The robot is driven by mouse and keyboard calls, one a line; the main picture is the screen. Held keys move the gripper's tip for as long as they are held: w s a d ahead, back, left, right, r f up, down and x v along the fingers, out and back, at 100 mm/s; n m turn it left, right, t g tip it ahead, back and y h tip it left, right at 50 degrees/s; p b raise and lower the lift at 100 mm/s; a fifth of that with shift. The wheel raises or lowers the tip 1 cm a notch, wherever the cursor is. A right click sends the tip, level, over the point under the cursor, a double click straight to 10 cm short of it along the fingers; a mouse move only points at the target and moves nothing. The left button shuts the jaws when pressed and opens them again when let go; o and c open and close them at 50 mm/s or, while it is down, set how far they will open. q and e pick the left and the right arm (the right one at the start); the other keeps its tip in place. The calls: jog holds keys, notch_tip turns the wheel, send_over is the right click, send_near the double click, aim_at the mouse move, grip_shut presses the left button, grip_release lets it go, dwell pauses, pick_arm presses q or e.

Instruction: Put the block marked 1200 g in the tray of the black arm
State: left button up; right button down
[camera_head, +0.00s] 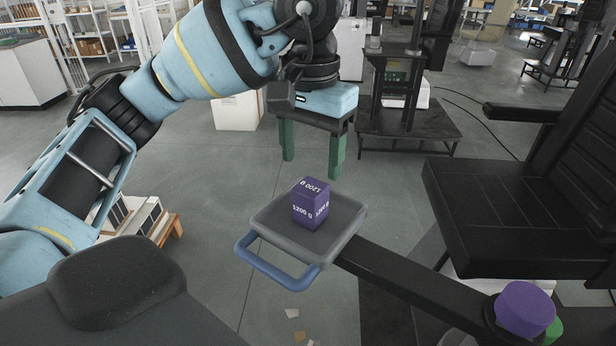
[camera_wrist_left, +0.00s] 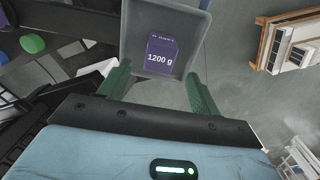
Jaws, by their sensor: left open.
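The purple block marked 1200 g (camera_head: 310,205) stands in the shallow grey tray (camera_head: 275,222) at the end of the black arm (camera_head: 415,285). The tray has a blue handle on its near side. My left gripper (camera_head: 312,166) has green fingers, open and empty, pointing down beyond and above the block, apart from it. In the left wrist view, the block (camera_wrist_left: 161,54) shows in the tray (camera_wrist_left: 131,28) past the gap between the spread fingers of the left gripper (camera_wrist_left: 158,72). My right gripper is not in view.
A purple round piece (camera_head: 525,308) and a partly hidden green one sit at the black arm's right end. A dark column with a wide black platform (camera_head: 500,215) stands at right. A low wooden stand with pale boxes (camera_head: 150,218) is at left. Floor beyond the tray is mostly clear.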

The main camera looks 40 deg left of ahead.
pick_arm(q)
jog(key=shift+r, duration=1.35)
